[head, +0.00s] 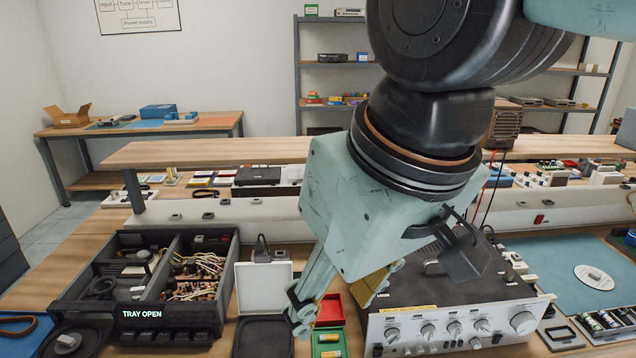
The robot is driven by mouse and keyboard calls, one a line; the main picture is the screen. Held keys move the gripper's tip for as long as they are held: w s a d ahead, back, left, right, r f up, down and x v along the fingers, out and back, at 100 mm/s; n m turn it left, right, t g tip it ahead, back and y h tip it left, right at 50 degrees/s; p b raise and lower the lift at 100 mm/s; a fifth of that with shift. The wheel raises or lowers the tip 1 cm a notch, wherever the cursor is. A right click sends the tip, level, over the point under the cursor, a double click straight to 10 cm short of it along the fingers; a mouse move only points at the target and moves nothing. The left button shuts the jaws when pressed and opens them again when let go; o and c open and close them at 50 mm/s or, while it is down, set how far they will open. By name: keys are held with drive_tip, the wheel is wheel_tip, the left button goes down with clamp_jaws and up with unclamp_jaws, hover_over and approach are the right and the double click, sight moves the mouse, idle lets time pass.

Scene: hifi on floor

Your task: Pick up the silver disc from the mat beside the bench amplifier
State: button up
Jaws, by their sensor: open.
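The silver disc (597,279) lies flat on the teal mat (545,258) at the right, with a small grey piece at its centre. The bench amplifier (455,328) stands to the left of the mat, its silver front with several knobs facing me. My gripper (338,300) hangs left of the amplifier, above small red and green bins, well away from the disc. Its two fingers are spread apart with nothing between them. My arm covers part of the amplifier's top and back.
An open tray (236,262) with bundled wires is at the left. A battery holder (612,322) lies in front of the mat. A raised shelf (210,152) runs along the bench's back. Red and black leads (490,195) hang behind the amplifier. The mat around the disc is mostly clear.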

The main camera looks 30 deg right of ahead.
drive_tip(key=o, duration=1.2)
drive_tip(key=shift+o, duration=0.2)
drive_tip(key=shift+d, duration=0.15)
